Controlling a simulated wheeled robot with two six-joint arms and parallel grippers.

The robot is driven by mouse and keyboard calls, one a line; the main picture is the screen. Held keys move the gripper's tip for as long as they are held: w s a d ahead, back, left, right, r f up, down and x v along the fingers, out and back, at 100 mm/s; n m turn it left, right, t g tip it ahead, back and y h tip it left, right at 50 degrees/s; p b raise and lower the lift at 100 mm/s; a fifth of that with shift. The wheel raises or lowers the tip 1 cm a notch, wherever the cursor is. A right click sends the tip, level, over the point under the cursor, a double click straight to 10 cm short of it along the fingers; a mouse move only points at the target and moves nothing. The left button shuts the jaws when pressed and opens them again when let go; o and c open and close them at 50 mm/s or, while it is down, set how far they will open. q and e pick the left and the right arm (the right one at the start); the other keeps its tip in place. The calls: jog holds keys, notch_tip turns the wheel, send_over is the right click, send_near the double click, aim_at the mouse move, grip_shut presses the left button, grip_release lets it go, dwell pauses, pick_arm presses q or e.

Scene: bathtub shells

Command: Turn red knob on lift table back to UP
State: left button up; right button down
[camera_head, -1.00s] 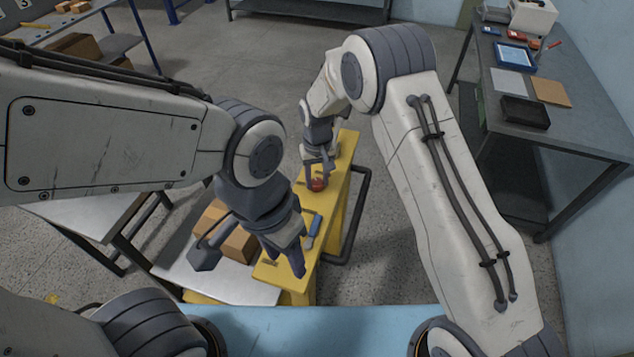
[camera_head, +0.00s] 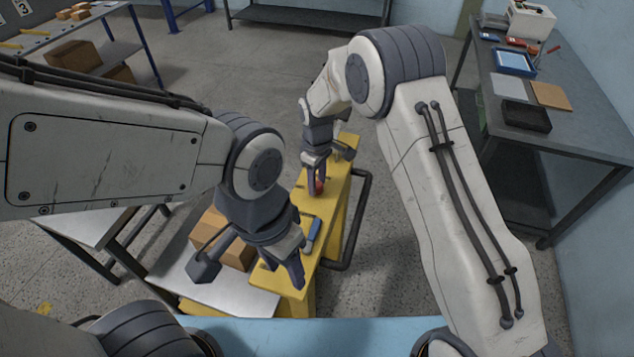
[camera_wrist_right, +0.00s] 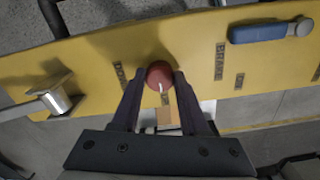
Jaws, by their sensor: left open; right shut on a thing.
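The round red knob (camera_wrist_right: 158,73) sits on the yellow panel (camera_wrist_right: 90,62) of the lift table. A short pale pointer mark shows on its lower edge in the right wrist view. My right gripper (camera_wrist_right: 157,78) has one finger on each side of the knob and is shut on it. In the head view the knob (camera_head: 319,187) is partly hidden by my right gripper (camera_head: 316,181). Dark labels beside the knob are only partly legible. My left gripper (camera_head: 296,275) is open and empty over the panel's near end.
A blue-handled lever (camera_wrist_right: 262,32) lies on the panel beside a BRAKE label; it also shows in the head view (camera_head: 313,231). A cardboard box (camera_head: 222,240) stands on the metal tabletop (camera_head: 225,292) left of the panel. A grey workbench (camera_head: 560,130) stands at right.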

jog(key=shift+n, duration=0.3)
jog(key=shift+c, duration=2.1)
grip_release()
jog(key=shift+r, duration=0.15)
jog(key=shift+r, duration=0.3)
notch_tip(320, 180, up, 10)
jog(key=b, duration=0.2)
jog(key=shift+f+b, duration=0.15)
jog(key=shift+b, duration=0.2)
